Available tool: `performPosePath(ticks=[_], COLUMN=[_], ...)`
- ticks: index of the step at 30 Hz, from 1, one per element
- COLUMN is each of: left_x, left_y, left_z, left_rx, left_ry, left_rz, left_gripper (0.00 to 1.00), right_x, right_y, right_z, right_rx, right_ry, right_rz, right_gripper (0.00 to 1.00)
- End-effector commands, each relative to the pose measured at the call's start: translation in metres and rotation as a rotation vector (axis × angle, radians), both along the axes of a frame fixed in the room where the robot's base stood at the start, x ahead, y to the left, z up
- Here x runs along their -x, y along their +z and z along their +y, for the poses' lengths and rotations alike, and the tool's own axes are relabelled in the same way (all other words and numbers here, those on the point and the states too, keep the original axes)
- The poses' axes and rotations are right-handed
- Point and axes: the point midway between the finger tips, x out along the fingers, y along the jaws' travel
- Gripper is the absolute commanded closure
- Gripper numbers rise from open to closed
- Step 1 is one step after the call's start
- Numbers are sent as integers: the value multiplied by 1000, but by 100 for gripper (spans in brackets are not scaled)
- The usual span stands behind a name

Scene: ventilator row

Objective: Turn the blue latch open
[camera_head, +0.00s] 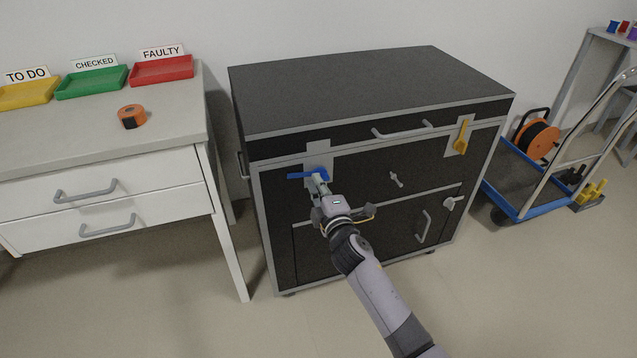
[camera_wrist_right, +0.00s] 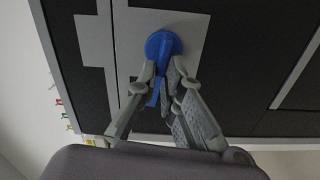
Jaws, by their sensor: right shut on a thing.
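The blue latch (camera_head: 307,175) is on the front of the black cabinet (camera_head: 370,85), at its upper left, on a light grey plate. In the head view its handle lies about level, pointing left. My right gripper (camera_head: 319,184) reaches up to it from below. In the right wrist view the blue latch (camera_wrist_right: 163,46) shows a round hub and a handle, and my right gripper (camera_wrist_right: 163,85) is shut on the handle. Part of the handle is hidden by the fingers. My left gripper is not in view.
A yellow latch (camera_head: 461,138) sits at the cabinet's upper right, with a drawer handle (camera_head: 402,130) between. A small grey knob (camera_head: 396,179) is right of my gripper. A white drawer table (camera_head: 100,170) stands to the left, a blue trolley (camera_head: 520,200) to the right.

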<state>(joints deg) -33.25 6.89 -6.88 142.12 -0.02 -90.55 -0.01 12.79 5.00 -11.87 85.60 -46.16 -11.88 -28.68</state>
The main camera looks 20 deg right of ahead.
Motion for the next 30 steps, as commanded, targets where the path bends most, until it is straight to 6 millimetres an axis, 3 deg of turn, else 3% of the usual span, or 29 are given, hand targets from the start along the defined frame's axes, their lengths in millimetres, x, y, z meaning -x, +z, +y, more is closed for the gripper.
performPosePath(ticks=[9, 26, 27, 30], left_x=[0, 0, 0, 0], left_y=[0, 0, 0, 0], left_z=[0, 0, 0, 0], left_rx=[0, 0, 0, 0], left_ry=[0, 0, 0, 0], left_rz=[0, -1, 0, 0], left_gripper=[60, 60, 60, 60], right_x=[0, 0, 0, 0], right_y=[-3, -4, -4, -4], right_z=[1, 1, 1, 1], right_rx=[132, 165, 165, 164], right_ry=[1, 1, 1, 1], right_rz=[-4, -5, -5, -5], right_gripper=[100, 100, 91, 84])
